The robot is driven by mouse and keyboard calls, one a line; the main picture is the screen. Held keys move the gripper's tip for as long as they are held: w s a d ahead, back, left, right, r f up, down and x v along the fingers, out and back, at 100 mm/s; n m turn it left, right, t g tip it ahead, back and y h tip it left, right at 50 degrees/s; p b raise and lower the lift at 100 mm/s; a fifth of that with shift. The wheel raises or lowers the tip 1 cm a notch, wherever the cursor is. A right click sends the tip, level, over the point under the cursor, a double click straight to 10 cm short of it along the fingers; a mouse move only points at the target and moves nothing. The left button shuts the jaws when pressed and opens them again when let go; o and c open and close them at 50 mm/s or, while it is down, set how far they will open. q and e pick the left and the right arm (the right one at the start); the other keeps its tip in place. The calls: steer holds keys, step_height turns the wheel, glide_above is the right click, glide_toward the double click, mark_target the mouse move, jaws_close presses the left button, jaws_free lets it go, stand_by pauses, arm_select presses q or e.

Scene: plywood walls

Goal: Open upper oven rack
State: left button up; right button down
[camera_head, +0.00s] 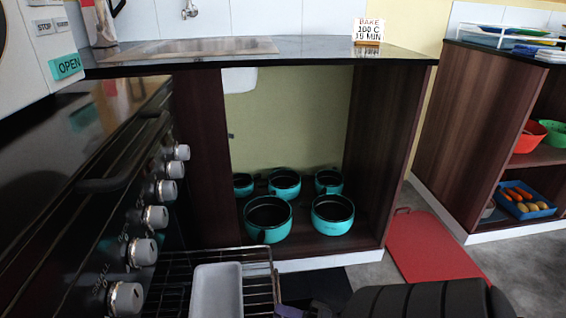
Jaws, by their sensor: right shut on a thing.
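The oven (60,190) fills the left side, with a row of round silver knobs (155,217) along its front. A wire oven rack (258,258) sticks out from the oven at the bottom. A light grey tray (218,291) sits on the rack. My right gripper (287,310) is at the bottom edge, by the rack's outer edge, shut on the rack; its fingertips are mostly cut off by the frame. My left gripper is not in view. The inside of the oven is hidden.
Several teal pots (268,218) stand inside the open cabinet under the dark counter (330,50). A sign (368,32) stands on the counter. A red board (430,248) lies on the floor at right, near a shelf unit (465,130) with bowls and a blue tray.

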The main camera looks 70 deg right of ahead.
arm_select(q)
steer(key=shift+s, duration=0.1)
arm_select(e)
steer(key=c, duration=1)
jaws_free()
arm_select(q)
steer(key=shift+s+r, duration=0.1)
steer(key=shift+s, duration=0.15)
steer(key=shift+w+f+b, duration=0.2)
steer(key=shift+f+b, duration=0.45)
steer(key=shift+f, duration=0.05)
arm_select(e)
steer(key=v, duration=1)
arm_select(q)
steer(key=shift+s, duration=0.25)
arm_select(e)
steer(key=shift+a+f, duration=0.1)
